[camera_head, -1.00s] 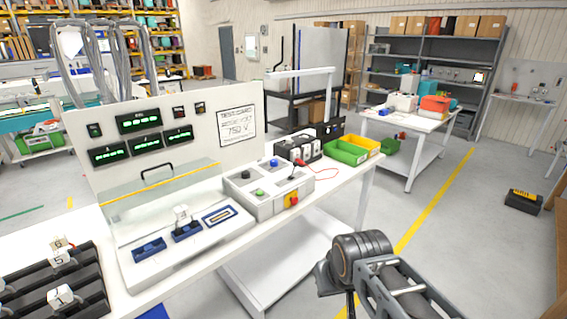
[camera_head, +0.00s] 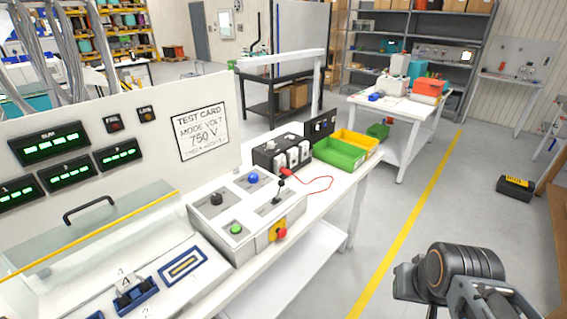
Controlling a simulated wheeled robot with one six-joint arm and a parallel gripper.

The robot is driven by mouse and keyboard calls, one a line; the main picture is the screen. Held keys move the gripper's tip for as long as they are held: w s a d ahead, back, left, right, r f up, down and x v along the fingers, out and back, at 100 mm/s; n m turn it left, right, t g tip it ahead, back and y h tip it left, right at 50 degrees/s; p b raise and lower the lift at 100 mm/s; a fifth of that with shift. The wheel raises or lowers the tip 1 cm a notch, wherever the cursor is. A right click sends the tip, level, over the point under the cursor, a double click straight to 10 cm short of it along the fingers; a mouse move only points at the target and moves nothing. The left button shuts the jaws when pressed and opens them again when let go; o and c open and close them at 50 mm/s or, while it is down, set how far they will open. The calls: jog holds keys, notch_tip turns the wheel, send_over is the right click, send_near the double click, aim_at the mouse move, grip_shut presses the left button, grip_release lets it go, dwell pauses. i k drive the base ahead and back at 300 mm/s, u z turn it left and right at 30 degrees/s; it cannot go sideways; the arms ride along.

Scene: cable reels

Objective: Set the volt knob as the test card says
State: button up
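The test card (camera_head: 203,131) is on the upright white panel and reads "MODE VOLT 750 V", with a smaller line I cannot read. A grey control box (camera_head: 229,206) on the bench carries a black knob (camera_head: 216,199), a blue button (camera_head: 252,179), a green button (camera_head: 236,229) and a black lever (camera_head: 279,192). Behind it stands a black unit (camera_head: 265,157) with several white-faced parts. Knob labels are too small to read, so I cannot tell which is the volt knob. Part of my arm shows at lower right; my gripper's fingers are not in view.
A red and yellow stop switch (camera_head: 279,232) sits on the control box's front. Green (camera_head: 340,156) and yellow (camera_head: 357,141) bins stand farther along the bench. A red cable (camera_head: 318,189) loops beside the black unit.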

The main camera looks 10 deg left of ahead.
aim_at(253, 178)
jog(key=i, duration=0.8)
jog(key=u, duration=0.9)
jog(key=i, duration=0.65)
jog(key=u, duration=0.75)
